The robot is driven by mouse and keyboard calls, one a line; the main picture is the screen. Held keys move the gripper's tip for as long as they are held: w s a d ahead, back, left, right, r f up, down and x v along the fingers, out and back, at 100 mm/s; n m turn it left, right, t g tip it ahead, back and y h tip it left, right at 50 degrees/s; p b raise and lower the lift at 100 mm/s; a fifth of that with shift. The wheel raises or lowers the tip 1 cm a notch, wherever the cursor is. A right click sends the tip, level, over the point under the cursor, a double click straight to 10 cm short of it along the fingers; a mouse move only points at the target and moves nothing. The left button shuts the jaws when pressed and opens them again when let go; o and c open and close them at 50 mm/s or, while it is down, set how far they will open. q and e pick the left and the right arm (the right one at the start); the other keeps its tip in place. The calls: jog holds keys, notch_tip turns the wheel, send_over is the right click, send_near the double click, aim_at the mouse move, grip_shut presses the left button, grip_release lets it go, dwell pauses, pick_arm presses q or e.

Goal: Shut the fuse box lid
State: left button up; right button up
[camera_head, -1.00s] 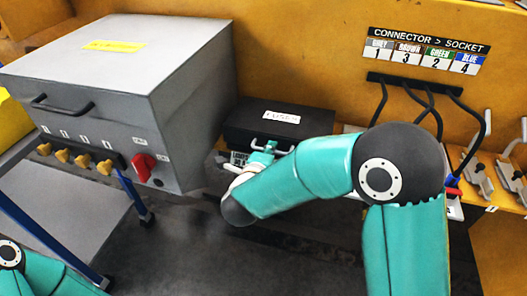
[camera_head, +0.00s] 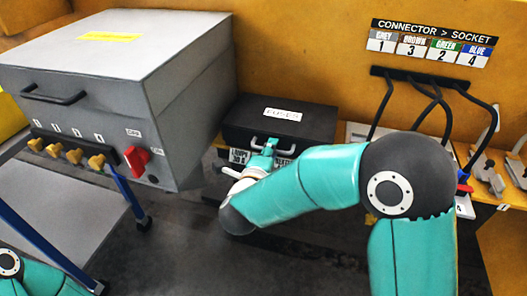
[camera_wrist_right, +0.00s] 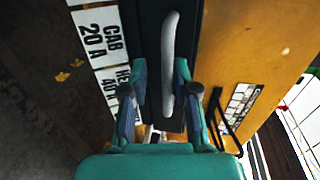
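The fuse box (camera_head: 302,129) is black with a white "FUSES" label on its lid, and it stands on the bench at the middle of the head view. The lid lies down over the box; I cannot tell if it is fully shut. A pale bar handle (camera_wrist_right: 169,62) runs along the lid's front and also shows in the head view. My right gripper (camera_wrist_right: 160,92) is at the handle, its two fingers apart on either side of it. A gap shows between the left finger and the bar. My left gripper is out of view.
A large grey cabinet (camera_head: 165,45) with yellow knobs and a red switch stands at the left. Several black cables (camera_head: 428,88) hang at the right under the connector sign (camera_head: 430,45). White fuse labels (camera_wrist_right: 97,45) sit beside the box front.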

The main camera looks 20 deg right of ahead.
jog(key=shift+r, duration=0.1)
jog(key=v, duration=1.2)
dwell(0.4)
notch_tip(320, 180, down, 18)
jog(key=w+d+n+g+y+p, duration=0.1)
jog(key=w+n+g+y+p, duration=0.15)
jog(key=n+y+p, duration=0.75)
jog(key=s+f+n+g+y, duration=0.1)
jog(key=s+f+n+g, duration=0.4)
jog(key=s, duration=0.5)
jog(key=s+f+n+g+y, duration=0.1)
jog(key=s+f+n+g, duration=0.4)
jog(key=s, duration=0.5)
jog(key=f+n, duration=0.1)
jog(key=n, duration=0.1)
jog(key=shift+a+n+y, duration=0.25)
jog(key=shift+n+y, duration=0.15)
